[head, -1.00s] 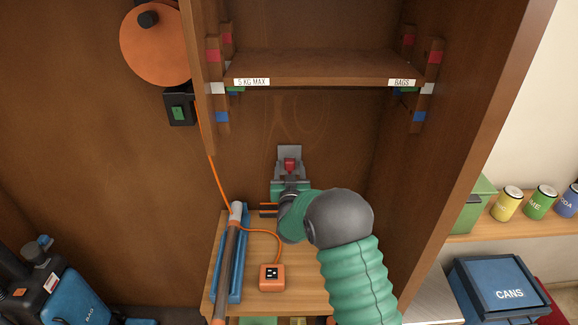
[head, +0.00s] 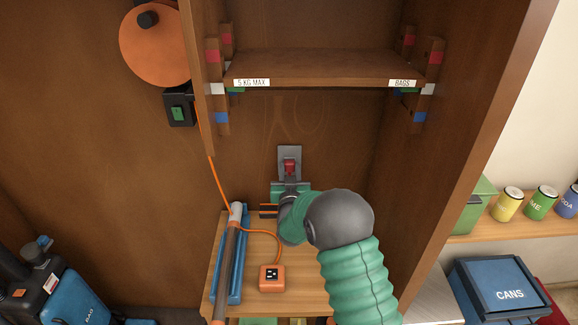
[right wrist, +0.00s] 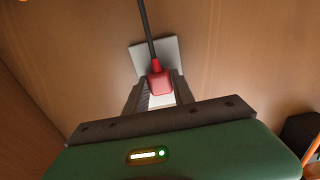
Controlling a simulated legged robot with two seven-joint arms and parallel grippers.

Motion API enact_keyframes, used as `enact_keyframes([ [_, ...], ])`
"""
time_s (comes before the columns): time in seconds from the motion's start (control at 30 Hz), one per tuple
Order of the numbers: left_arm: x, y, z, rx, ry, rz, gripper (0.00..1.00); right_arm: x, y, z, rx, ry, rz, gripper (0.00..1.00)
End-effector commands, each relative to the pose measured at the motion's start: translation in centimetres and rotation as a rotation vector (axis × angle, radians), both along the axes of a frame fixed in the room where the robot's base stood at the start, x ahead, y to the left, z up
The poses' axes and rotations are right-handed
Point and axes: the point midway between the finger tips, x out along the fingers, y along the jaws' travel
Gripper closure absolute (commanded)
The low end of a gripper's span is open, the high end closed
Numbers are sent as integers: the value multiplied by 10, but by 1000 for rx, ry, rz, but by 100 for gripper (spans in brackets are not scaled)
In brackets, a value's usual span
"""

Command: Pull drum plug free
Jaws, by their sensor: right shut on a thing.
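The red plug (head: 289,167) is in front of a grey wall plate (head: 290,152) on the cabinet's back panel. In the right wrist view the red plug (right wrist: 159,82) is between my fingertips, with a dark cord running up from it across the plate (right wrist: 175,56). My right gripper (head: 290,178) is shut on the plug; its fingers also show in the right wrist view (right wrist: 160,92). I cannot tell whether the plug is still seated in the plate. The orange cord drum (head: 160,45) hangs at the upper left. My left gripper is not in view.
A shelf (head: 320,68) crosses above the plug, and cabinet side walls stand at both sides. Below, an orange socket box (head: 272,278) and a blue holder with a pole (head: 230,262) sit on a wooden surface. Cans and a blue bin (head: 500,290) are at the right.

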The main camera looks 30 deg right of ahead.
Motion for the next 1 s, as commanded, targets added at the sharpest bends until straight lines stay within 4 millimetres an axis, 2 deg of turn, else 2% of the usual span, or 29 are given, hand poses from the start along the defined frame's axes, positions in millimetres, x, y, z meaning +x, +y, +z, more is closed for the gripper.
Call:
enact_keyframes([
  [1.0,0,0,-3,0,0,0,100,-35,22,0,1,1,0,100],
])
